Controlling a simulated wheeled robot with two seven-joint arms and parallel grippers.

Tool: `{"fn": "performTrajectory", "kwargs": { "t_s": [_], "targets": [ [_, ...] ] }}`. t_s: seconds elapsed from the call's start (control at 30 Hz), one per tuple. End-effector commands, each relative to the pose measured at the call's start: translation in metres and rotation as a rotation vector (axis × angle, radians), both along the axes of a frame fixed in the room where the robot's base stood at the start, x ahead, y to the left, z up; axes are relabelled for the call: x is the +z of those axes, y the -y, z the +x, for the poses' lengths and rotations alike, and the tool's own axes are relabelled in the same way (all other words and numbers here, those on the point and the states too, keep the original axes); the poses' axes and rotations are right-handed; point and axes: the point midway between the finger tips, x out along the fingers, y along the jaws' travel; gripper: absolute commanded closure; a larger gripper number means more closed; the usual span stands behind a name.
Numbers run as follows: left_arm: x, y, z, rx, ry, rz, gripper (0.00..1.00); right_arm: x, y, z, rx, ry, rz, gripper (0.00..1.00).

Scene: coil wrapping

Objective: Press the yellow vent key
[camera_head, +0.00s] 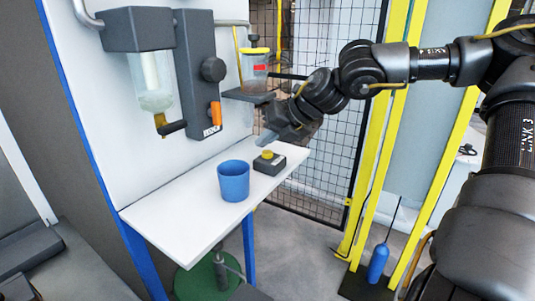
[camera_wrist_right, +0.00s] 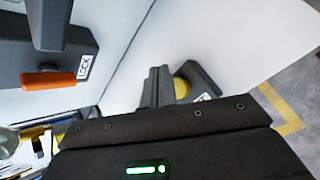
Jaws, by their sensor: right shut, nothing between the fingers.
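The yellow vent key (camera_head: 267,155) is a round button on a dark box (camera_head: 275,166) at the back right of the white shelf. My right gripper (camera_head: 267,139) is shut and empty. It appears just above the key in the head view; the exact gap cannot be told. In the right wrist view the closed fingers (camera_wrist_right: 157,82) point away, just left of the yellow key (camera_wrist_right: 181,88), which they and the gripper body partly hide. My left gripper is not in view.
A blue cup (camera_head: 233,182) stands on the white shelf (camera_head: 185,221), left of the key box. A dark wall unit with an orange handle (camera_head: 215,115) marked LOCK and a clear vessel (camera_head: 153,82) hang above. A red-marked jar (camera_head: 256,66) stands on a bracket behind.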

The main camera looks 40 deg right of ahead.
Motion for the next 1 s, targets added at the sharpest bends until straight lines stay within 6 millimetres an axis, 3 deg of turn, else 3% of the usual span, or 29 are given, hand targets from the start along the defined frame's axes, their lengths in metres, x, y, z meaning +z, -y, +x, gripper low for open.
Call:
{"fn": "performTrajectory", "kwargs": {
  "t_s": [0.53,1.0],
  "targets": [
    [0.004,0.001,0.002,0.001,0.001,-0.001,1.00,0.003,0.000,-0.001,-0.001,0.001,0.000,1.00],
    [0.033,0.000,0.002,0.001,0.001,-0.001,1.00,0.047,0.000,-0.001,-0.001,0.001,0.000,1.00]
  ]
}}
